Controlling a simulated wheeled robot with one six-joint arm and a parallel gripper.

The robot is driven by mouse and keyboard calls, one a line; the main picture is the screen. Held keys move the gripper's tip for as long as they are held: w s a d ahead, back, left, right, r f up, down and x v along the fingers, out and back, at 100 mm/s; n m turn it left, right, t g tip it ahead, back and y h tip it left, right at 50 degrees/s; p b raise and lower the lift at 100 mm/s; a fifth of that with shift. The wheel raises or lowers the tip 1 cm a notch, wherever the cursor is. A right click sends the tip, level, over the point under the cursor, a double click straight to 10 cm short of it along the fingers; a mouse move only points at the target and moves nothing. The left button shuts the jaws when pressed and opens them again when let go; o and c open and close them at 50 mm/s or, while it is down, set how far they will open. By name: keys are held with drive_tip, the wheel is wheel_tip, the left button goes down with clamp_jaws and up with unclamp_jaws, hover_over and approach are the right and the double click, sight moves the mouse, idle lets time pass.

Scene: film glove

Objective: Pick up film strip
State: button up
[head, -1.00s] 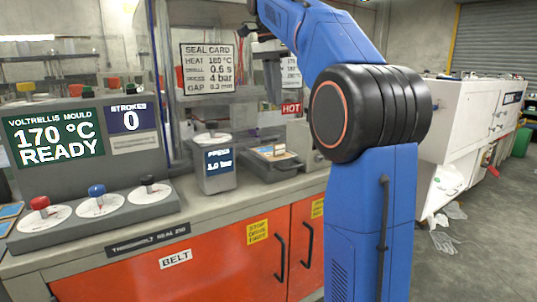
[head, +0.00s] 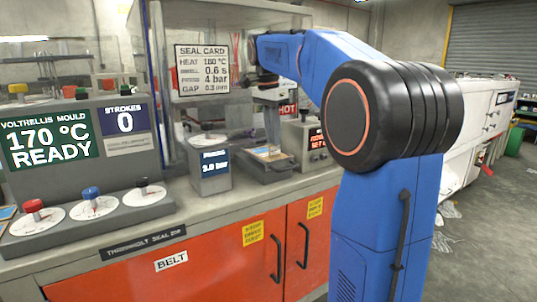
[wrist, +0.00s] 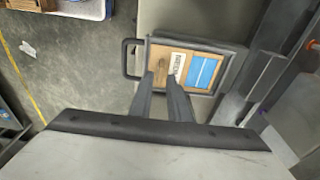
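In the wrist view a dark-framed tray (wrist: 226,54) with a loop handle holds a brown panel, a white lettered label (wrist: 177,66) and a blue piece with pale lines (wrist: 203,72). I cannot tell for sure which of these is the film strip. The tray also shows on the bench in the head view (head: 288,167), its contents small. My gripper (wrist: 160,77) points down over the tray, its two fingers apart with nothing seen between them. In the head view my gripper (head: 272,146) hangs above the tray; contact cannot be told.
A grey pressure box (head: 210,170) stands left of the tray, and a control box (head: 310,143) stands right behind it. A clear guard with a seal card (head: 202,70) rises at the back. A dial console (head: 90,205) fills the left. The bench front (head: 190,260) is orange.

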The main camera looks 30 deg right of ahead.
drive_tip(key=shift+d+f, duration=0.15)
drive_tip(key=shift+f, duration=0.9)
drive_tip(key=shift+d+f, duration=0.1)
drive_tip(key=shift+f, duration=0.95)
clamp_jaws()
